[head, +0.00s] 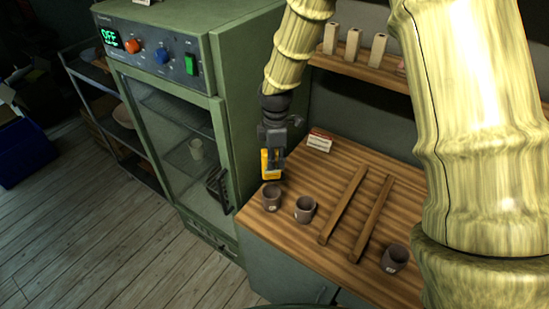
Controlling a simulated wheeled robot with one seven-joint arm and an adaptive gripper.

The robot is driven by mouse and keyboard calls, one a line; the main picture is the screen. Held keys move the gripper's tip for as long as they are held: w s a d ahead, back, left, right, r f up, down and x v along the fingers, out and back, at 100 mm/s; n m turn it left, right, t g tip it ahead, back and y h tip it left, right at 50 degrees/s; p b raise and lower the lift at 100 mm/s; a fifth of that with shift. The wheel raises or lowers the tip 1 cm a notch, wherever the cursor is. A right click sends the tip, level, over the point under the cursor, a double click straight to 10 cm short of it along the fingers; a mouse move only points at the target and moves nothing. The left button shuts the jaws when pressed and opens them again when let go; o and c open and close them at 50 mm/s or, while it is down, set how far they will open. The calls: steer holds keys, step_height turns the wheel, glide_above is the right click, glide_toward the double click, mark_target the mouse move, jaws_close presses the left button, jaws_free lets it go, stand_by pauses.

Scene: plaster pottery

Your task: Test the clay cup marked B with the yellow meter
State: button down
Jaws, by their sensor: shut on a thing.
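My gripper (272,152) is shut on the yellow meter (267,165) and holds it upright over the left end of the wooden counter. A dark clay cup (271,198) stands just below the meter at the counter's left edge. A second clay cup (305,209) stands to its right, and a third clay cup (395,258) stands near the front right. Each cup has a small pale label, but the letters are too small to read, so I cannot tell which is B. I cannot tell whether the meter touches the left cup.
Two wooden rails (343,204) lie across the counter (335,264). A small white-and-red box (319,140) sits at the back. A green kiln-like cabinet (217,120) with a display reading OFF stands close on the left. A shelf (365,71) with pale upright pieces hangs behind.

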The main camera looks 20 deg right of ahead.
mark_target(275, 173)
steer(key=shift+f, duration=0.1)
stand_by(0.4)
steer(key=shift+w+f+b, duration=0.1)
steer(key=shift+f+b, duration=1.3)
steer(key=shift+f, duration=1.5)
steer(key=shift+f, duration=0.55)
stand_by(0.5)
steer(key=shift+r+p, duration=1.5)
steer(key=shift+r, duration=2.05)
